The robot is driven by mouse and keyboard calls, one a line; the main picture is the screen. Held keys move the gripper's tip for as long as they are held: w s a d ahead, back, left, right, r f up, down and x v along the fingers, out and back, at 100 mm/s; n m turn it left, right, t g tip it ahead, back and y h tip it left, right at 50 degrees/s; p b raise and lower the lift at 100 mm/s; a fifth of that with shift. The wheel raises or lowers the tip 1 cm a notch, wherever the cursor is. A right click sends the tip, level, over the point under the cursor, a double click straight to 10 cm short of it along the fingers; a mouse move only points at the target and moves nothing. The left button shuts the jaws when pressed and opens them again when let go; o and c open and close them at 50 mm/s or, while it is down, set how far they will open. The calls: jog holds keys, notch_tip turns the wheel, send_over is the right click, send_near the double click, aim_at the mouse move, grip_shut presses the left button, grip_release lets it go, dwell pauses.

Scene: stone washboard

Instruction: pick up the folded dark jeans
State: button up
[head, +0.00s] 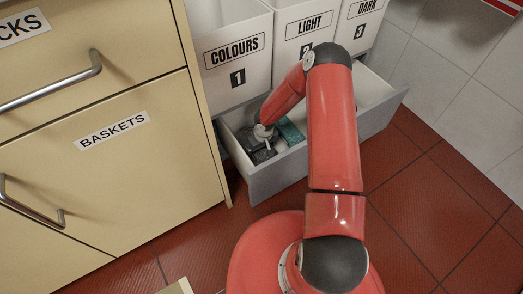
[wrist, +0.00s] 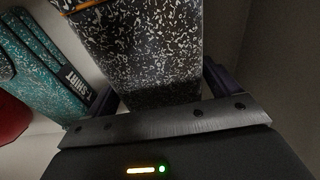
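The folded dark jeans appear to be the dark, pale-speckled folded item (wrist: 140,45) filling the middle of the wrist view, with an orange line at its top edge. It lies in the open drawer; in the head view only a dark patch (head: 265,156) shows beside my gripper. My gripper (wrist: 160,92) is down in the drawer at this item, one dark finger on each side of it. The fingertips are hidden, and I cannot tell whether the fingers press on it.
A teal speckled folded item with a SHIRT tag (wrist: 60,72) lies close beside the dark one. The grey drawer (head: 375,125) has raised walls. White bins marked COLOURS (head: 235,72), LIGHT (head: 298,22) and DARK (head: 362,22) stand behind. A cream cabinet (head: 150,185) is at left.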

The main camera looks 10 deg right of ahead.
jog(key=c, duration=1.2)
jog(key=shift+o, duration=0.2)
jog(key=shift+r, duration=0.1)
